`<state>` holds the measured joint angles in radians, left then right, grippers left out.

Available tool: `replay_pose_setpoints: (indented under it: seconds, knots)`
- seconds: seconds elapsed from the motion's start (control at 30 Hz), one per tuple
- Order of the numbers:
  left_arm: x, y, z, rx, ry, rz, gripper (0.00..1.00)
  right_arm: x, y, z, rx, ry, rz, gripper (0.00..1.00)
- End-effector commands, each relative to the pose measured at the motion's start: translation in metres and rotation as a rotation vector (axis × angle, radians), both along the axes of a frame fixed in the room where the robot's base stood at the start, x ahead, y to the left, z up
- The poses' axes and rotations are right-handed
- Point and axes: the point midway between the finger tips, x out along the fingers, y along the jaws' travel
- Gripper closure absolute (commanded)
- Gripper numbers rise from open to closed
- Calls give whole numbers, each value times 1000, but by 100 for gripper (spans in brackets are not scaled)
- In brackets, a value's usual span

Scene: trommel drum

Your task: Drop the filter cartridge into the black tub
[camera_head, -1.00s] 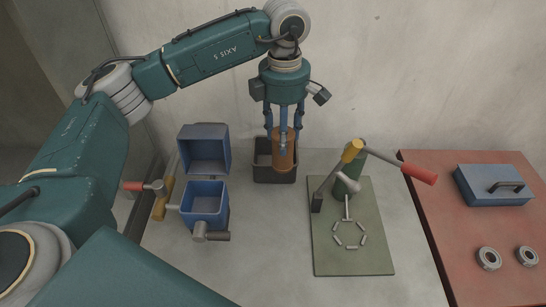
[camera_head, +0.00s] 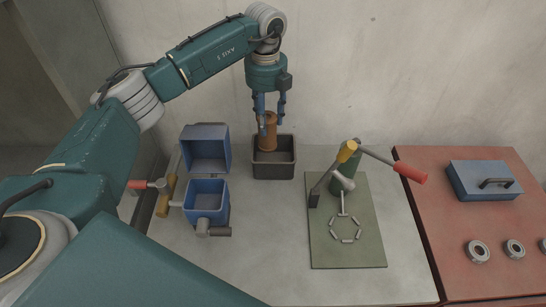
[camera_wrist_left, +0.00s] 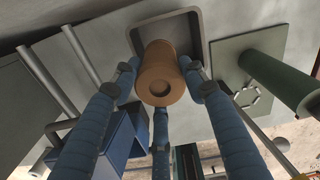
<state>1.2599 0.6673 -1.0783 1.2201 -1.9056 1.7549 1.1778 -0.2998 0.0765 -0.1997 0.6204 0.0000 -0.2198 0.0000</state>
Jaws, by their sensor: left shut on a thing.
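The brown filter cartridge (camera_head: 268,133) is held upright in my left gripper (camera_head: 268,122). In the left wrist view the blue fingers close around the cartridge (camera_wrist_left: 161,80), whose round end with a dark recess faces the camera. The black tub (camera_head: 274,172) stands at the back of the table, directly below the cartridge. The cartridge's lower end overlaps the tub's opening in the head view, so its exact height cannot be told. In the left wrist view the tub's rim (camera_wrist_left: 200,28) shows behind the cartridge. My right gripper is not in view.
A blue open-lidded box with a handle (camera_head: 208,200) stands left of the tub. A green press with a red-handled lever (camera_head: 345,180) sits on a green plate (camera_head: 350,250) to the right.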

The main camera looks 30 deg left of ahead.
Motion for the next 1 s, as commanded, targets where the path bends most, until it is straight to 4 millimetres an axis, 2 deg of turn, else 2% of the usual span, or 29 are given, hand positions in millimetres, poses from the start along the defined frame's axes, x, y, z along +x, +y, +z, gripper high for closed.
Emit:
replay_pose_setpoints:
  seconds: [0.43, 0.57, 0.8, 0.83, 0.93, 1.0]
  knots:
    - [0, 0, -50, -1, -1, -4, 100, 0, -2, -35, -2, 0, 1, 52]
    - [0, -1, -56, -1, -1, -4, 100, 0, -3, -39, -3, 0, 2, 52]
    - [0, -1, -56, -1, -1, -5, 100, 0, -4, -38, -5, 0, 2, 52]
    - [0, -1, -56, -1, -1, -5, 55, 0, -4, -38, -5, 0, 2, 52]
    - [0, -1, -56, -1, -1, -5, 36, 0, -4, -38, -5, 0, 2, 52]
    - [0, 0, -56, -1, -1, -5, 35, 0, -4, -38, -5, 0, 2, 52]
